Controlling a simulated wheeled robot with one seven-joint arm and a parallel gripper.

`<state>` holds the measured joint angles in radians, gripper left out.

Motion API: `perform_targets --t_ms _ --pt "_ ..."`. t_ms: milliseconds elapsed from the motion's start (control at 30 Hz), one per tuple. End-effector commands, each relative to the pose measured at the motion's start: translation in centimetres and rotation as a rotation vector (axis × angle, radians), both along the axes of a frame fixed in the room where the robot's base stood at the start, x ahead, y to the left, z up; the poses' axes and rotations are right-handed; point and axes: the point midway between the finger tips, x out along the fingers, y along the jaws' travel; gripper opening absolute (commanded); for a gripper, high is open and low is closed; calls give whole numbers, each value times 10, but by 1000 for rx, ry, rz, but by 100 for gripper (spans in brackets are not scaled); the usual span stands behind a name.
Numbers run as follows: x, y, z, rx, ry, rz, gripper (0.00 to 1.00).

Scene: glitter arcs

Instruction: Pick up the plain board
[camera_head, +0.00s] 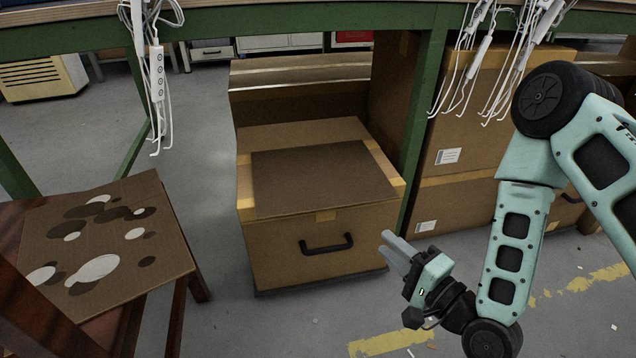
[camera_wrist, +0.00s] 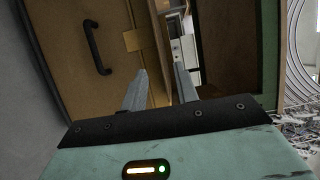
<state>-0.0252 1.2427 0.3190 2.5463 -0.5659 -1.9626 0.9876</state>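The plain board (camera_head: 322,177) is a flat, dark brown rectangle without markings. It lies on top of a cardboard box (camera_head: 325,277) in the middle of the head view. My gripper (camera_head: 388,247) is in front of the box's right front corner, lower than the board and apart from it. In the wrist view its two fingers (camera_wrist: 160,90) stand apart with nothing between them. The wrist view shows the box front with its black handle (camera_wrist: 97,47); I cannot make out the board there.
A board with white and dark spots (camera_head: 105,245) lies on a wooden chair (camera_head: 50,325) at left. A green-framed table (camera_head: 420,130) stands over the box, with white cables and power strips (camera_head: 157,85) hanging down. More boxes (camera_head: 465,140) stand at right. Floor in front is clear.

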Motion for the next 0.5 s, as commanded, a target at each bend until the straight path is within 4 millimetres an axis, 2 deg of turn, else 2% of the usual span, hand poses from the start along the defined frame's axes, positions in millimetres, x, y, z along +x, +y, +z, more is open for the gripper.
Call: perform_targets --t_ms 33,500 --pt "5 4 -5 0 -8 1 30" --pt "74 60 -3 -1 -6 1 30"
